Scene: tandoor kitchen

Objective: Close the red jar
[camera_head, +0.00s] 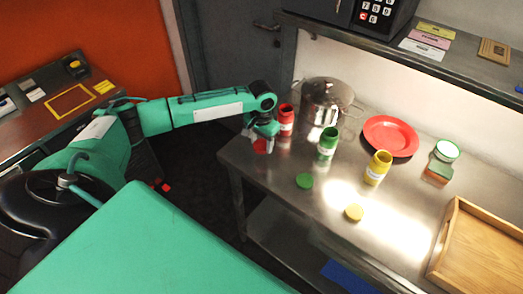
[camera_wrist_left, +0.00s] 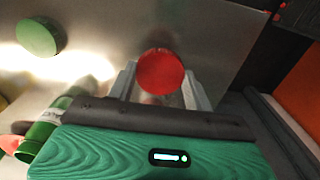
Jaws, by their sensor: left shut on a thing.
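The red jar (camera_head: 286,121) stands upright and appears open near the left end of the steel table, left of the pot. The red lid (camera_head: 261,146) is apart from it, near the table's left edge. My left gripper (camera_head: 259,138) is at the lid, to the left of and in front of the jar. In the left wrist view the red lid (camera_wrist_left: 161,72) sits between the two fingertips, which are shut on it. Whether the lid touches the table is hard to tell. My right gripper is not in view.
A green jar (camera_head: 328,144) and a yellow jar (camera_head: 377,168) stand to the right. The green lid (camera_head: 304,181) and yellow lid (camera_head: 354,213) lie in front of them. Behind are a metal pot (camera_head: 324,101) and a red plate (camera_head: 390,137). A wooden tray (camera_head: 445,241) is at right.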

